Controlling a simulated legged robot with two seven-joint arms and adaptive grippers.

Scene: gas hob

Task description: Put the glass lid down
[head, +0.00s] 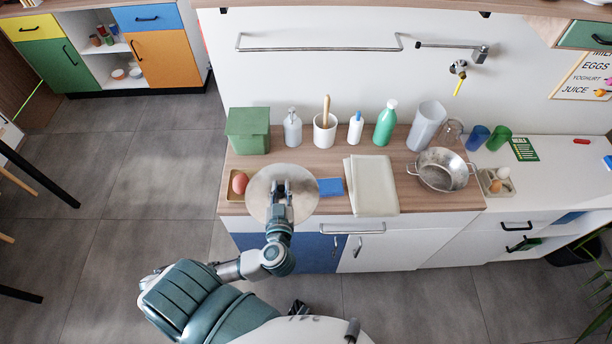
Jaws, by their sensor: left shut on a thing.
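The glass lid (260,200) is a round, see-through, pale brownish disc in the head view. It is seen over the left part of the wooden counter (335,200), overlapping its front edge. My left gripper (281,189) is shut on the lid near its middle, with the arm coming up from below. The gripper hides part of the lid. I cannot tell how high the lid is above the counter. My right gripper cannot be made out. No hob is seen.
An egg-shaped brown thing in a wooden tray (231,192) sits left of the lid. A blue sponge (331,187), a folded cloth (371,186) and a metal colander (442,170) lie to the right. A green box (247,131) and several bottles line the back.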

